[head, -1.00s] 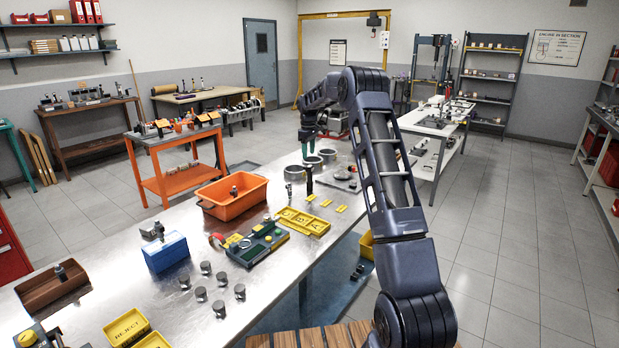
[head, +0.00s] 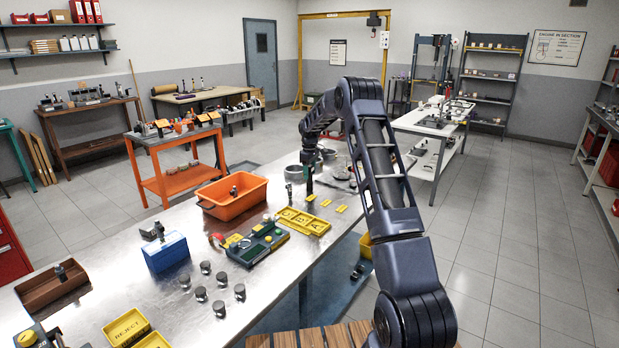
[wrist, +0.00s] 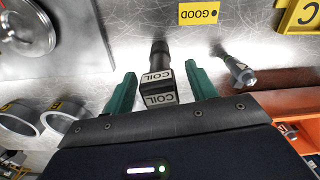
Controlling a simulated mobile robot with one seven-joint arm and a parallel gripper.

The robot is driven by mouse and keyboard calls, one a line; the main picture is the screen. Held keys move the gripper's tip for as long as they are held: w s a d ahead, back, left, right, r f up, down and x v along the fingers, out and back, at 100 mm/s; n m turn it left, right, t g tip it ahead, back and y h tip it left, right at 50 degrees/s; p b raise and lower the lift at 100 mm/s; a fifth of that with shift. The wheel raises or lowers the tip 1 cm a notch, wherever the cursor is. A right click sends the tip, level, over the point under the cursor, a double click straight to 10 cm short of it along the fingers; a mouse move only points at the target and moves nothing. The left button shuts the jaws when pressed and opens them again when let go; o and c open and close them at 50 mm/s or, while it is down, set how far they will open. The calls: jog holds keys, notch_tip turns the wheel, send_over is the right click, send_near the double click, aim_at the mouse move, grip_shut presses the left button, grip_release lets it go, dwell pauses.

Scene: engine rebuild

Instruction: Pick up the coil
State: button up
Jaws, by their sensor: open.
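The coil (wrist: 158,85) is a dark part with a rounded stem and a blocky end bearing white COIL labels. In the wrist view it is between the two green fingers of my gripper (wrist: 161,72), which are open with a gap on each side. In the head view the coil (head: 309,187) stands as a dark upright shape on the metal bench, just below my gripper (head: 309,160). The fingers are hard to make out there. I cannot tell from the wrist view how far the fingers reach down along the coil.
Metal rings (wrist: 65,119) and a plate with a round disc (wrist: 22,32) are at left. An orange bin (head: 215,207) stands on the bench.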

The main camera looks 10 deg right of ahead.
jog(key=shift+f, duration=0.3)
jog(key=c, duration=1.1)
jog(key=shift+r, duration=0.15)
